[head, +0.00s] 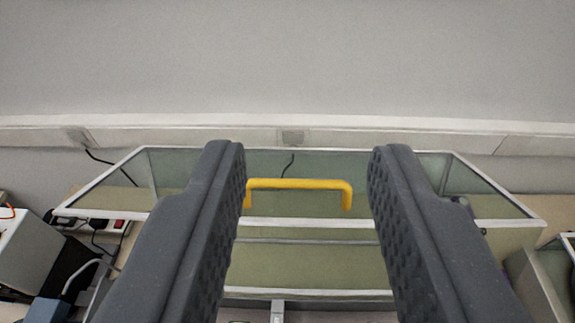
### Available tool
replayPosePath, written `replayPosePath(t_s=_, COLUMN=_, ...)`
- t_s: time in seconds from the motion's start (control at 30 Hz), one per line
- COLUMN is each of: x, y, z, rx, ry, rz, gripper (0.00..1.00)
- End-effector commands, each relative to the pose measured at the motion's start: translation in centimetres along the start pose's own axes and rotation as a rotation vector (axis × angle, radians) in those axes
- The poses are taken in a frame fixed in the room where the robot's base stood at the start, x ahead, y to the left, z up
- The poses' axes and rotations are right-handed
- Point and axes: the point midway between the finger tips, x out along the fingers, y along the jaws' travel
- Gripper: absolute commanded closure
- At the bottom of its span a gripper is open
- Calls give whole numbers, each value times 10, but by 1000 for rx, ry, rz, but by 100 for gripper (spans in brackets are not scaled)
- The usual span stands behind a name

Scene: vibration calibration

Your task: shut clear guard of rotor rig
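The clear guard (300,223) is a see-through box with white edges, in the middle of the head view. A yellow handle (300,184) sits on its framed panel. My gripper (307,165) is open, its two dark fingers wide apart, one on each side of the handle in the picture. Nothing shows between the fingers in their grip. The fingers hide parts of the guard to the left and right. I cannot tell how far the handle is beyond the fingertips. The rotor inside is not clearly visible.
A grey wall with a pale trunking strip (380,137) runs behind the guard. At the left are a power strip (105,224), cables and a pale box (28,250). Another clear-sided case (560,265) stands at the lower right.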

Motion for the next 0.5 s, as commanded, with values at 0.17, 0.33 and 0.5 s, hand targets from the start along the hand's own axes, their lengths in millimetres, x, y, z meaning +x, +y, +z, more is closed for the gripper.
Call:
replayPosePath(t_s=0.17, x=3, y=0, z=-3, rx=-16, ry=-11, rz=-1, gripper=65)
replayPosePath(t_s=0.33, x=26, y=0, z=-8, rx=-119, ry=-96, rz=-12, gripper=65)
replayPosePath(t_s=0.5, x=60, y=-1, z=-15, rx=-296, ry=-227, rz=-43, gripper=65)
